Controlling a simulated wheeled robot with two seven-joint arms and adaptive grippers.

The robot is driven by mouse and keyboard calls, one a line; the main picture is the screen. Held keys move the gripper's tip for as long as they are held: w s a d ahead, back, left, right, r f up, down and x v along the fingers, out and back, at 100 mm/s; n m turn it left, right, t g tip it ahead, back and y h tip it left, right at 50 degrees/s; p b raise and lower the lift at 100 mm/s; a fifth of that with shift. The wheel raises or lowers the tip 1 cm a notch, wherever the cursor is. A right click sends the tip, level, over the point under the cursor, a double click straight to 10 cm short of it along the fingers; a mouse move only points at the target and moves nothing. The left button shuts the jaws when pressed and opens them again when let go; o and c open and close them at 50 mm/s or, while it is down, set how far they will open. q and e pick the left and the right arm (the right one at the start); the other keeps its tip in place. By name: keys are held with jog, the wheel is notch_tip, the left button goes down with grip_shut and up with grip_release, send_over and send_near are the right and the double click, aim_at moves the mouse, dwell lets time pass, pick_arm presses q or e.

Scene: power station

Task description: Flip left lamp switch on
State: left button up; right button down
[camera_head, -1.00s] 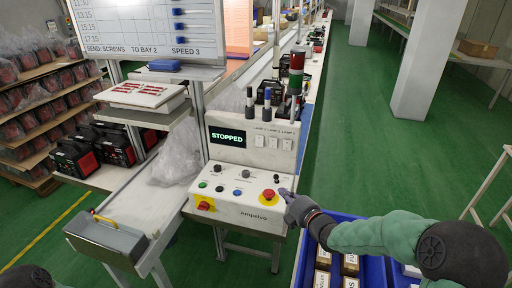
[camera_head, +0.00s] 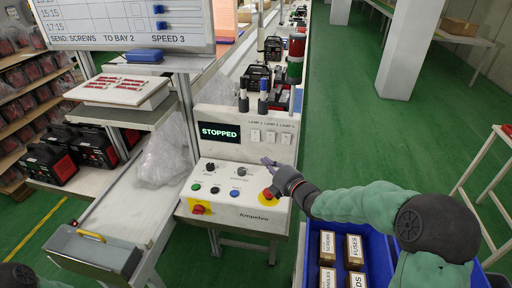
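The left lamp switch (camera_head: 256,135) is a small white rocker on the upright panel of the white control box. The middle lamp switch (camera_head: 270,137) and the right lamp switch (camera_head: 286,139) sit beside it. Their positions are too small to read. My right gripper (camera_head: 268,163) reaches in from the right, below the switches and apart from them, above the sloping console. Its fingers are small and I cannot tell whether they are open. My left gripper is not in view.
The display (camera_head: 219,132) left of the switches reads STOPPED. Dark and blue-topped posts (camera_head: 263,104) and a red-green signal tower (camera_head: 296,58) rise above the box. Knobs and buttons (camera_head: 214,190) cover the console. A blue crate (camera_head: 378,247) with boxes is at lower right.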

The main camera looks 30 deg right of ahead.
aim_at(255, 136)
jog(key=w+d+f+b, duration=0.1)
jog(key=w+b, duration=0.1)
jog(key=w, duration=0.9)
jog(key=shift+w+d, duration=0.15)
jog(key=shift+f, duration=0.15)
